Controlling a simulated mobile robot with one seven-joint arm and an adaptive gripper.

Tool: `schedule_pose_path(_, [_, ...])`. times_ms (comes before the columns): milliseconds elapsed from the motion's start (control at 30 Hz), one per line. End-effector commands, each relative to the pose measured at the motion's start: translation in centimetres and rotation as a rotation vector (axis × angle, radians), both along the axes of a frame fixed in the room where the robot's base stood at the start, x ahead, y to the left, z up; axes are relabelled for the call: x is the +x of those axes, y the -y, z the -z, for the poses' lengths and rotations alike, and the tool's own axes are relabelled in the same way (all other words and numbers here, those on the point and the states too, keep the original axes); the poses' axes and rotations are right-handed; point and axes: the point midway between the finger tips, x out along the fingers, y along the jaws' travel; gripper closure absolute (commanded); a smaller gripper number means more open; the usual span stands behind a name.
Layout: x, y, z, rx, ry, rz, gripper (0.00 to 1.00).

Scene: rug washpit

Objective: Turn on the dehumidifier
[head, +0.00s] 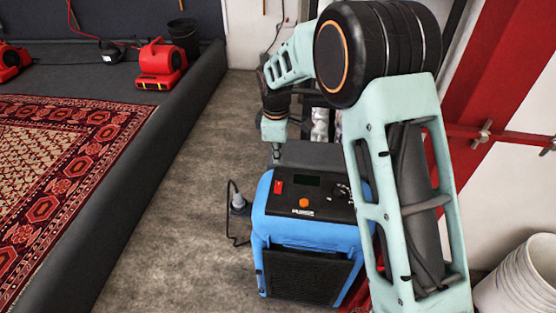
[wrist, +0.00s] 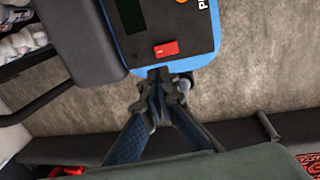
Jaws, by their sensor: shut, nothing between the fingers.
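The dehumidifier is a blue box (head: 310,233) with a black top panel, standing on the floor in the head view. A red rocker switch (head: 278,187) is at the panel's left, beside a dark display (head: 307,181) and an orange button (head: 303,203). In the wrist view the red switch (wrist: 166,49) lies just beyond my fingertips in the picture, near the blue edge. My gripper (wrist: 160,75) is shut and empty, apart from the switch in the picture; the height gap is unclear.
A grey plug and black cord (head: 238,203) are left of the dehumidifier. A raised dark platform edge (head: 130,195) with a patterned rug (head: 50,160) runs along the left. White buckets (head: 522,283) stand at right. Red blowers (head: 160,62) are at the back left.

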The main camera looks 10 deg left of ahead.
Motion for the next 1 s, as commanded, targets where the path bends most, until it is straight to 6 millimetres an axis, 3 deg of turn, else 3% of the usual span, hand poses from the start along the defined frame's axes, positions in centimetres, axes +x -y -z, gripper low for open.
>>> schedule_pose_path(300, [0.8, 0.0, 6.5, -0.002, -0.003, 0.0, 1.0])
schedule_pose_path(500, [1.3, 0.0, 9.6, -0.002, -0.003, -0.001, 1.0])
schedule_pose_path(733, [1.6, -0.1, 11.4, 0.0, -0.001, 0.0, 1.0])
schedule_pose_path(1000, [1.6, -0.1, 11.7, 0.0, 0.0, 0.001, 1.0])
